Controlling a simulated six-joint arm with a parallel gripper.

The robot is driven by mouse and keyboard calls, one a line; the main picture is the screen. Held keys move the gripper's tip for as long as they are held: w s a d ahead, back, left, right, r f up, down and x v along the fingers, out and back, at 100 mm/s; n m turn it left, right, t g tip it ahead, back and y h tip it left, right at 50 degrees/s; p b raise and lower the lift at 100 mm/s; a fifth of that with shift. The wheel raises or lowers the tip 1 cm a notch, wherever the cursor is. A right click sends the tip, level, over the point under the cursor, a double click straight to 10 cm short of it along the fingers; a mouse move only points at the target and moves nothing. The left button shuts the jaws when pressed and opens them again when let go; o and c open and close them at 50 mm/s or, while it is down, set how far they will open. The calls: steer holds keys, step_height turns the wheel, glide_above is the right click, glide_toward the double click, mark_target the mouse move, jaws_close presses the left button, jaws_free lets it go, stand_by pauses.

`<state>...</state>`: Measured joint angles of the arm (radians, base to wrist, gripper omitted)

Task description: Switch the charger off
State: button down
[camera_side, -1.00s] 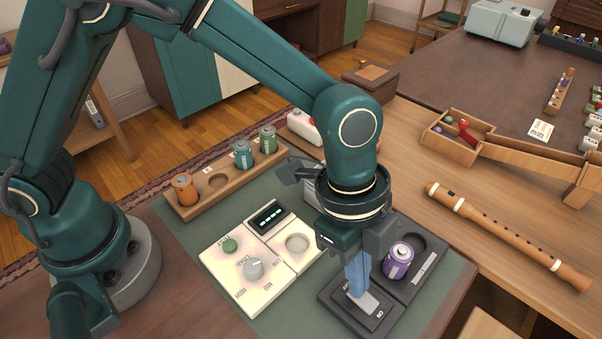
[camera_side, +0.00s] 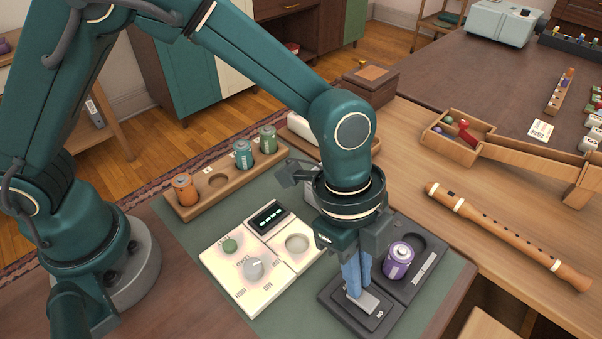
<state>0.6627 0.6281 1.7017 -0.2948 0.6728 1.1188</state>
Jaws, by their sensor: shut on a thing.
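The charger (camera_side: 414,278) is a dark unit on the green mat, with a purple battery (camera_side: 398,260) upright in one round bay and another bay empty behind it. At its front is a dark switch block (camera_side: 335,293) with a light grey switch piece (camera_side: 369,303) and the word ON at its near right end. My gripper (camera_side: 355,293) points down over this block, its blue fingers shut on the switch piece. The fingers partly hide the piece and the far end of the block, so any other label there cannot be read.
Left of the charger is a cream tester (camera_side: 240,290) with a dial, a green button and a lit display (camera_side: 268,216). A wooden rack (camera_side: 190,208) with several batteries stands behind. A flute (camera_side: 510,235) lies to the right.

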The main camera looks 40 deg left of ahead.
steer(key=shift+s+d+f, duration=0.25)
steer(key=shift+s+d, duration=0.05)
steer(key=shift+d, duration=0.05)
steer(key=shift+r, duration=0.4)
steer(key=w+a+r+t, duration=0.1)
steer(key=a+r, duration=0.4)
steer(key=r, duration=0.3)
steer(key=w+a+r, duration=0.1)
steer(key=a+r, duration=0.3)
steer(key=r, duration=0.3)
steer(key=s+a+r+n+t, duration=0.2)
steer(key=a+r+n, duration=0.1)
steer(key=a+n, duration=0.3)
steer(key=s+a+f+n+t+y, duration=0.2)
steer(key=s+a+f+n, duration=0.3)
steer(key=a+n, duration=0.4)
steer(key=s+n, duration=0.1)
steer(key=n, duration=0.2)
steer(key=shift+s+a+f+y, duration=0.2)
steer(key=shift+f+y, duration=0.1)
steer(key=shift+y, duration=0.1)
